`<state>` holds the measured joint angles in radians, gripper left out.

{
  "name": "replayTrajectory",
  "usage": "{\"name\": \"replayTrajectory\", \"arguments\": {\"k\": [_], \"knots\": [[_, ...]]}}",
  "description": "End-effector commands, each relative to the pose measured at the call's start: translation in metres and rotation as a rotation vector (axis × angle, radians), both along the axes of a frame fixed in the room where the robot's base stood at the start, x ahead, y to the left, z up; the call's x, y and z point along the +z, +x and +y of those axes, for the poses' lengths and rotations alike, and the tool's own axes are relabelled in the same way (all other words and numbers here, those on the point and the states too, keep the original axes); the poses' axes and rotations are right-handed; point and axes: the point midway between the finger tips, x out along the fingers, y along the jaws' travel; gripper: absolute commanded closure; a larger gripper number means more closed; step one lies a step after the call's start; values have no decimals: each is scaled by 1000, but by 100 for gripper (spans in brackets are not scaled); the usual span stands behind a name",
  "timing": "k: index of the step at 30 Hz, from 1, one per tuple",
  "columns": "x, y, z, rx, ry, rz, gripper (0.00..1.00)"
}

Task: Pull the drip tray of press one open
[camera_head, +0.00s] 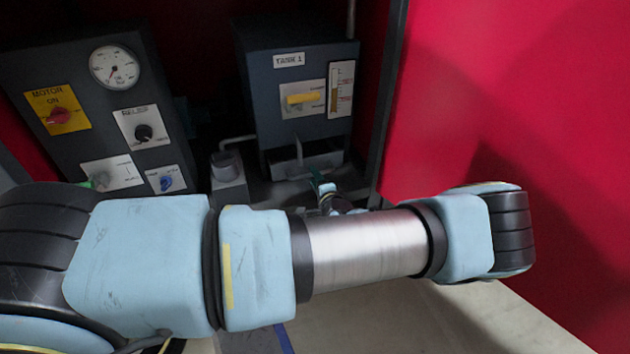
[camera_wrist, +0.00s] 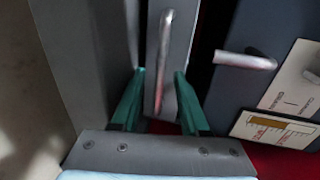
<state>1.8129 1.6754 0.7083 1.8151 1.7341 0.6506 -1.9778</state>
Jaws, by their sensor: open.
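The drip tray (camera_head: 308,163) is a grey metal drawer front low under the dark box whose label ends in 1. In the wrist view the tray front (camera_wrist: 181,40) carries a long bar handle (camera_wrist: 165,55). My gripper (camera_head: 326,190) is just in front of the tray and mostly hidden behind my forearm. In the wrist view my gripper's green fingers (camera_wrist: 160,76) are apart, one on each side of the lower handle. Whether they touch it I cannot tell. How far out the tray stands is unclear.
The dark box (camera_head: 285,75) has a yellow handle (camera_head: 303,98) and a level gauge (camera_head: 341,90). A control panel (camera_head: 95,110) with a dial and knobs stands at left. A grey block (camera_head: 228,172) sits left of the tray. A red wall (camera_head: 500,90) closes the right side.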

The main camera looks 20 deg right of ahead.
Motion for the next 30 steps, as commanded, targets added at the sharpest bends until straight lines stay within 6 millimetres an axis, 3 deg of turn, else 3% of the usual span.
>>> {"name": "replayTrajectory", "arguments": {"k": [5, 17, 30], "knots": [[0, 0, 0, 0, 0, 0, 56], [0, 0, 0, 0, 0, 0, 100], [0, -1, 0, -1, 0, 0, 100]]}}
